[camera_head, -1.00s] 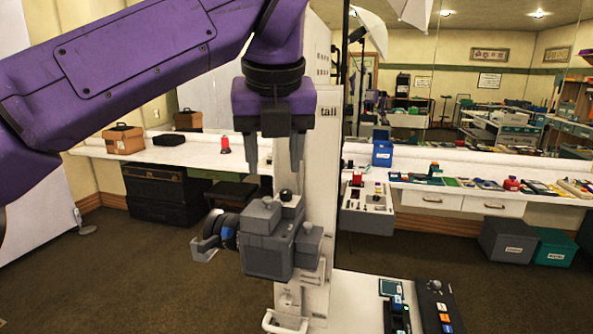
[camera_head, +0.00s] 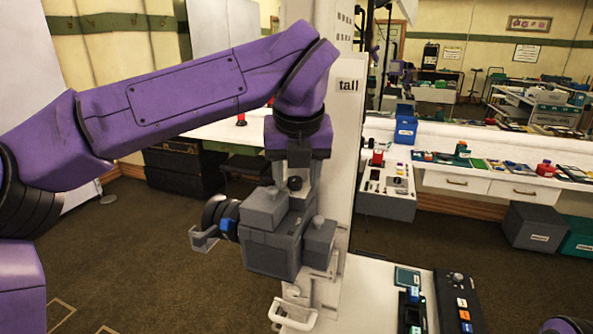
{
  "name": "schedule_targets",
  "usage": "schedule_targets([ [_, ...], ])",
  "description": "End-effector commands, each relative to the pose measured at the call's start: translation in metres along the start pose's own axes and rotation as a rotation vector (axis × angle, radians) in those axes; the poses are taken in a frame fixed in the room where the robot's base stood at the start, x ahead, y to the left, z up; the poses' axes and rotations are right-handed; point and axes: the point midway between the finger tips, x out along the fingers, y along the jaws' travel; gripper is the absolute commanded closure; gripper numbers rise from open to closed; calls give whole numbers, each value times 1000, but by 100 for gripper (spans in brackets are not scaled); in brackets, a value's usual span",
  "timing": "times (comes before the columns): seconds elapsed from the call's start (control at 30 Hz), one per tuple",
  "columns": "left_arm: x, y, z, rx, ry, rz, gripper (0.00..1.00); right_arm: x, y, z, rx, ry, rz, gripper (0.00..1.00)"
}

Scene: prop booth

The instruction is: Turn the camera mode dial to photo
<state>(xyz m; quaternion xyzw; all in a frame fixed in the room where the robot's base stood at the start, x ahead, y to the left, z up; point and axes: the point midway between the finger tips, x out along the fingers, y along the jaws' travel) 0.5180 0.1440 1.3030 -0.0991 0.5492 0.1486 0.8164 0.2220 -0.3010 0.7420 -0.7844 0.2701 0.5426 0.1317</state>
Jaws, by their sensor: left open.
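The grey camera (camera_head: 268,251) is fixed at the side of a tall white post, with its dark lens (camera_head: 217,215) pointing left. A small dark round dial (camera_head: 295,183) shows on the camera's top; its markings are too small to read. My left gripper (camera_head: 296,197) points down over the camera top, its fingers open on either side of the dial. I cannot tell whether they touch it. The fingertips are partly hidden behind the camera's raised blocks. My right gripper is out of the picture; a bit of purple arm shows at the bottom right corner.
The white post (camera_head: 349,130), labelled "tall", stands close behind the gripper. A white table (camera_head: 370,290) with a dark control panel (camera_head: 460,302) is at lower right. A long counter with props runs along the back.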

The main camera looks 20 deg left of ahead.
Motion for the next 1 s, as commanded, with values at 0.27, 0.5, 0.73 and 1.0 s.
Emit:
schedule_targets([
  [0.27, 1, 0, 0, 0, 0, 0, 59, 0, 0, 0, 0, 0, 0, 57],
  [0.5, 2, 0, 0, 1, 0, 1, 100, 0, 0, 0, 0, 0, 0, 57],
  [0.73, 2, 1, 0, 21, -1, -8, 100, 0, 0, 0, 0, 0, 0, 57],
  [1.0, 2, 2, 0, 148, -2, -62, 100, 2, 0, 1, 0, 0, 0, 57],
])
